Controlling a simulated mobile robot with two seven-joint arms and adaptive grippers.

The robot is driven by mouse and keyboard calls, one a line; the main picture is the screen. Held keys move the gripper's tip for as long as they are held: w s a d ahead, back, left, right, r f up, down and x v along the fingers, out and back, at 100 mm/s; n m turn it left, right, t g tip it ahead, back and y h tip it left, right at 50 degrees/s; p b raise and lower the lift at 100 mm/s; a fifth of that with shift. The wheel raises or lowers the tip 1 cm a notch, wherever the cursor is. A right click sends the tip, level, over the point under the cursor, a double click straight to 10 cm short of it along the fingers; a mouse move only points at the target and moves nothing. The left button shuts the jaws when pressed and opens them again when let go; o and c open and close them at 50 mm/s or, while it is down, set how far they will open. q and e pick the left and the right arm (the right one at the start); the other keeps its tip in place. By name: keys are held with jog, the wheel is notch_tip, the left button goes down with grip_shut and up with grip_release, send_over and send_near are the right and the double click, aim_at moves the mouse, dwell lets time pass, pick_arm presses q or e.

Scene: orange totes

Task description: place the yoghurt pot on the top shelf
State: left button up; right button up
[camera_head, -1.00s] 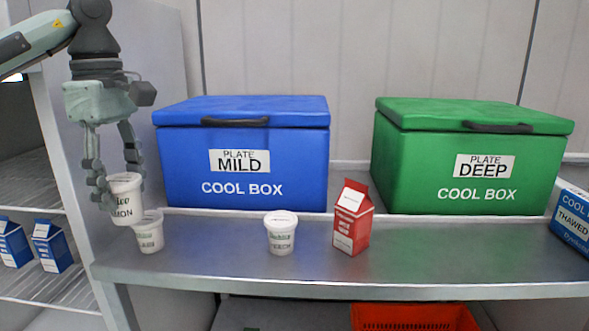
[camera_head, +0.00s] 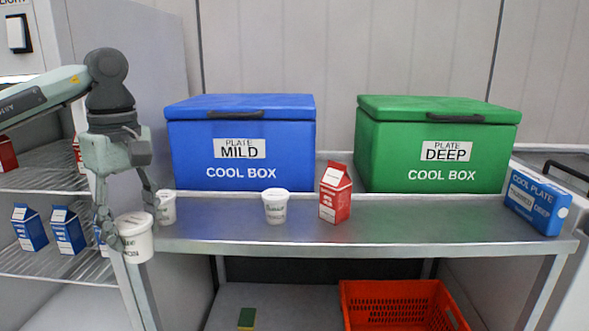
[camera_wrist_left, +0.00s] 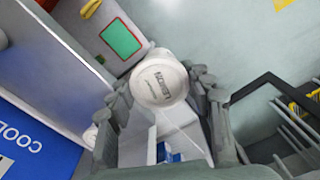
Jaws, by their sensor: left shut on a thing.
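My left gripper (camera_head: 132,224) is shut on a white yoghurt pot (camera_head: 136,243) marked as lemon. It holds the pot tilted, in front of the bench's left front corner. In the left wrist view the pot (camera_wrist_left: 160,78) shows lid-end on between both fingers. The fridge on the left has an upper wire shelf (camera_head: 40,172) with red cartons at its sides and bare room between. A lower shelf (camera_head: 35,262) carries blue cartons (camera_head: 67,230). Two more white pots stand on the bench, one (camera_head: 167,207) behind the gripper and one (camera_head: 275,206) in the middle. My right gripper is out of view.
The steel bench (camera_head: 350,232) holds a red carton (camera_head: 335,193), a blue cool box (camera_head: 240,150), a green cool box (camera_head: 435,150) and a blue cool plate (camera_head: 537,203). The fridge's side wall (camera_head: 105,60) stands behind my left arm. An orange tote (camera_head: 400,305) is below the bench.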

pick_arm(q)
jog(key=s+d+f+m, duration=0.2)
jog(key=d+f+m, duration=0.1)
jog(key=f+m, duration=0.3)
jog(key=s+d+f+m+p, duration=0.1)
jog(key=d+f+m, duration=0.3)
jog(key=f, duration=0.6)
jog(key=s+m, duration=0.1)
jog(key=m, duration=0.1)
jog(key=shift+m, duration=0.3)
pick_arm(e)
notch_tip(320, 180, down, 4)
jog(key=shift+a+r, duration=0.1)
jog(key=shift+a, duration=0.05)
